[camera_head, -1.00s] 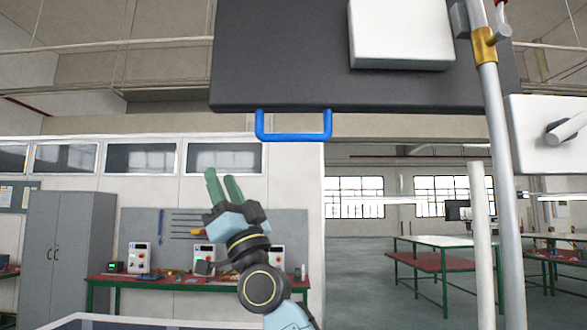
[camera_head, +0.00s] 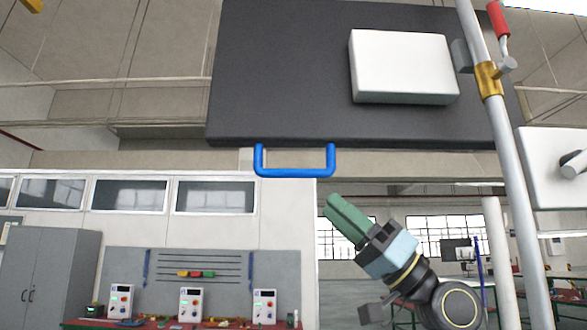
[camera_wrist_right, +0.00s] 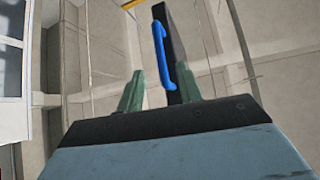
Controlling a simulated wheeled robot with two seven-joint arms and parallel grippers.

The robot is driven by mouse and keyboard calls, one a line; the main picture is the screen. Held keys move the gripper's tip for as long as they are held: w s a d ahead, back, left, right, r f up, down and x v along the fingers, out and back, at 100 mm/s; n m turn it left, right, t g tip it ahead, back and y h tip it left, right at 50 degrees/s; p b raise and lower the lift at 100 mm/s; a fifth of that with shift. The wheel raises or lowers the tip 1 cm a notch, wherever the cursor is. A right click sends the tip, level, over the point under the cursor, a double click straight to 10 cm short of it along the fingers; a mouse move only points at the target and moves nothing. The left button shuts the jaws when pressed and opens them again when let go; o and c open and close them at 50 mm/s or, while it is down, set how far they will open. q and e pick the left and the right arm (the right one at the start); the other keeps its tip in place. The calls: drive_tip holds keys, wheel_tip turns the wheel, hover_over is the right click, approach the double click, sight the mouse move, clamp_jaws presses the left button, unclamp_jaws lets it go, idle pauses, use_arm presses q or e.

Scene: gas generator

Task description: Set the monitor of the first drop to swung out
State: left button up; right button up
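The monitor (camera_head: 280,75) is a dark grey flat panel hanging overhead, with a blue U-shaped handle (camera_head: 295,172) under its lower edge. My right gripper (camera_head: 345,215), with green fingers, is below and right of the handle in the head view, apart from it. In the right wrist view the green fingers (camera_wrist_right: 160,92) stand apart with nothing held between them. The blue handle (camera_wrist_right: 161,55) and the monitor's narrow dark edge (camera_wrist_right: 177,50) show beyond the fingers, roughly in line with the gap. My left gripper is not in view.
A white box (camera_head: 403,67) sits on the monitor's face. A grey vertical pipe (camera_head: 508,150) with a brass fitting and red-handled valve stands at the right, beside a white box (camera_head: 553,165). A grey cabinet (camera_head: 50,275) and workbench instruments are in the background.

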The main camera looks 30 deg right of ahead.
sight(293, 174)
drive_tip(key=p+x, duration=0.3)
drive_tip(key=x, duration=0.7)
drive_tip(key=shift+w+a, duration=0.1)
drive_tip(key=shift+a, duration=0.05)
clamp_jaws()
